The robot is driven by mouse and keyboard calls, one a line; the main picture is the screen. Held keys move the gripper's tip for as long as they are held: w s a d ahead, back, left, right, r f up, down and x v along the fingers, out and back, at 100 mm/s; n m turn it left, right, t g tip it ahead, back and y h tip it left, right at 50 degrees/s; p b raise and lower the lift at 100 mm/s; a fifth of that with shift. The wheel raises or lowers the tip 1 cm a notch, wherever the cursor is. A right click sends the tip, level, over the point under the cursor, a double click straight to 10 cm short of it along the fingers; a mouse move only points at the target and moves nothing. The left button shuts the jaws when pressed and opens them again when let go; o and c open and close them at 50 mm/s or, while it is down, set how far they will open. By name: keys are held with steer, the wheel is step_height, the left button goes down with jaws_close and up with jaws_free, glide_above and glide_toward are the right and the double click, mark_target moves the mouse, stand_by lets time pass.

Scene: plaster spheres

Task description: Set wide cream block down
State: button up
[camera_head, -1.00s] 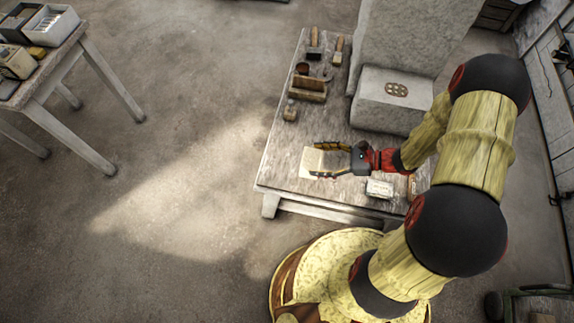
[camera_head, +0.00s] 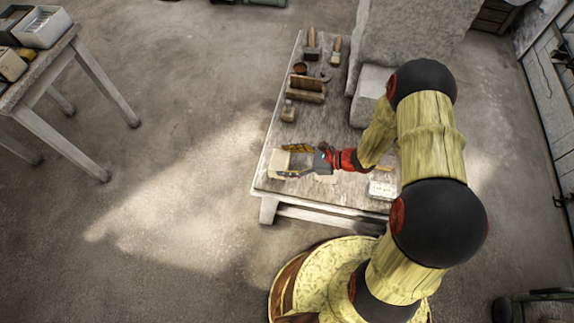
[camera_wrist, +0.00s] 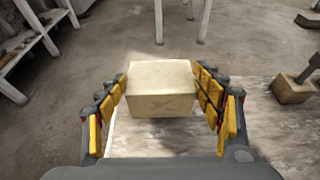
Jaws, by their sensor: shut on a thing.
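The wide cream block (camera_wrist: 161,88) sits between the two fingers of my gripper (camera_wrist: 161,95) in the wrist view, with both fingers against its sides. In the head view the cream block (camera_head: 278,164) is at the left end of my gripper (camera_head: 286,161), over the front left corner of the low wooden table (camera_head: 262,180). A pale strip of table shows below the block in the wrist view. I cannot tell whether the block touches the table.
A large stone block (camera_head: 372,85) is behind my arm. A pale box (camera_head: 382,188) lies near the front edge. Another table (camera_head: 60,75) stands far left.

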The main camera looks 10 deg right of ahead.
steer(key=shift+f+b, duration=0.6)
steer(key=shift+f, duration=0.7)
steer(key=shift+f, duration=0.15)
steer(key=o, duration=2)
